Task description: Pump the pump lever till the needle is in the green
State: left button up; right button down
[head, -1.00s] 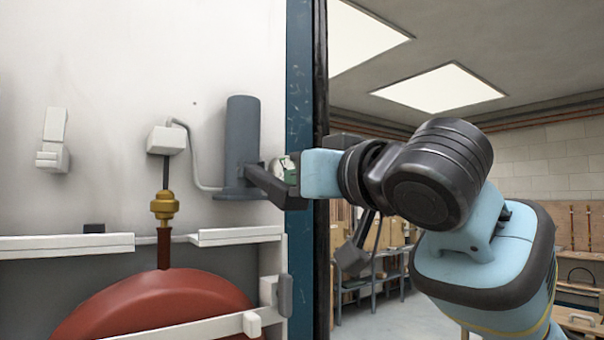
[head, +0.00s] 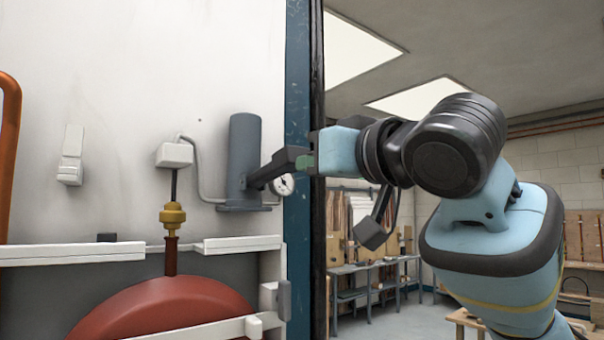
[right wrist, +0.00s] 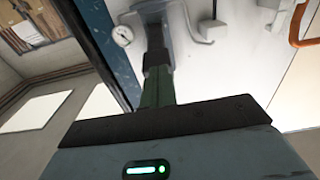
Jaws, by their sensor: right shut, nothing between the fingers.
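The pump (head: 244,145) is an upright grey cylinder on the white wall, left of the blue post. Its dark lever (head: 260,177) slants up and right from the pump's lower part. My right gripper (head: 292,160) is shut and empty at the lever's outer end; in the head view they overlap, and I cannot tell firm contact. The right wrist view shows the shut fingers (right wrist: 156,62) in line with the lever. A round white gauge (head: 283,184) shows just below the fingers, and also in the wrist view (right wrist: 122,36); its needle is too small to read. My left gripper is not in view.
A blue post (head: 298,235) stands close right of the gauge. A grey pipe (head: 196,170) runs from the pump to a white box (head: 174,155), above a brass fitting (head: 172,216) and red tank (head: 160,305). White ledges (head: 75,254) lie lower left. Open room lies right.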

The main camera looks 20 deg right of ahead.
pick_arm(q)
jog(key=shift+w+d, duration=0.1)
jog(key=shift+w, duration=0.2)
pick_arm(e)
jog(key=v, duration=0.7)
jog(key=shift+d+f, duration=0.35)
jog(key=shift+d, duration=0.1)
jog(key=shift+s+a, duration=0.1)
